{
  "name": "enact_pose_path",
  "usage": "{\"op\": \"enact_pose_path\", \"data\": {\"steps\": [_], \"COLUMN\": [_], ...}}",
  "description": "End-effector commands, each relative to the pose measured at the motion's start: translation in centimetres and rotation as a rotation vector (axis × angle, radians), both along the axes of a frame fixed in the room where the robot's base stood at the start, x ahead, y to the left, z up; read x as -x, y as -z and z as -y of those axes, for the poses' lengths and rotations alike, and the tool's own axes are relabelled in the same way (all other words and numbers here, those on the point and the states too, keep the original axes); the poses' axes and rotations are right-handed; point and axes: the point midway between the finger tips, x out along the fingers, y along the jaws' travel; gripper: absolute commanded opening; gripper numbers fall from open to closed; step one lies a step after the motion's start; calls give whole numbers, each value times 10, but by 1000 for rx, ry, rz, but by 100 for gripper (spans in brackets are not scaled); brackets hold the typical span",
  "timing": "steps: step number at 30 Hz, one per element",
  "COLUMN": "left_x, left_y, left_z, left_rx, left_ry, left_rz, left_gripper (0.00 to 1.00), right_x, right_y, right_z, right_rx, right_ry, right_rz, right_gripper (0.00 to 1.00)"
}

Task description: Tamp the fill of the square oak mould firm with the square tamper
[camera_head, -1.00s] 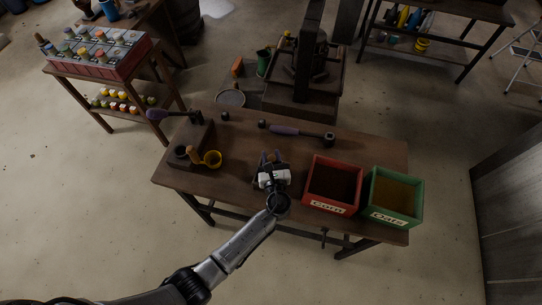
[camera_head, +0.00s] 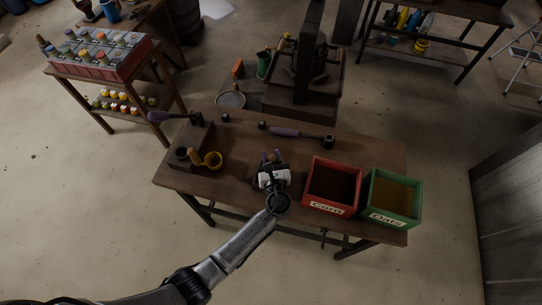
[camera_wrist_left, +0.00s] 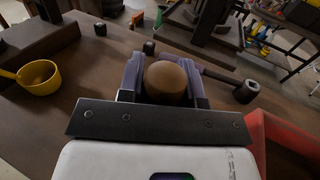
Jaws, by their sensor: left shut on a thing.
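My left gripper (camera_head: 271,157) is over the middle of the table, shut on a round brown knob (camera_wrist_left: 166,82) that sits between its purple fingers in the left wrist view. The knob looks like the top of a handle, perhaps the tamper's. What is below it, including any square foot, is hidden by the knob and gripper. I cannot make out the square oak mould or its fill; the gripper covers that part of the table. My right gripper is not in view.
The table (camera_head: 235,180) holds a red Corn bin (camera_head: 350,211) and green Oats bin (camera_head: 375,214) at right. A yellow scoop (camera_head: 213,160) and dark block (camera_head: 186,137) are at left. A purple-handled tool (camera_head: 287,132) lies behind the gripper. Bare tabletop lies between scoop and gripper.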

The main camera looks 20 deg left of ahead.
Motion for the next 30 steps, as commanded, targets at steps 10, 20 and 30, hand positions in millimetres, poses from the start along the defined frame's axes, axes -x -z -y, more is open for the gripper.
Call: {"op": "enact_pose_path", "data": {"steps": [10, 20, 30], "left_x": [0, 0, 0], "left_y": [4, 9, 14], "left_z": [0, 0, 0], "left_rx": [-1, -1, -1], "left_ry": [0, 0, 0], "left_rz": [1, 1, 1], "left_gripper": [0, 0, 0], "right_x": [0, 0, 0], "right_y": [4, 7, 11], "right_z": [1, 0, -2], "right_rx": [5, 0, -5], "right_ry": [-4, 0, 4], "right_rz": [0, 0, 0], "right_gripper": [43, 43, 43]}}
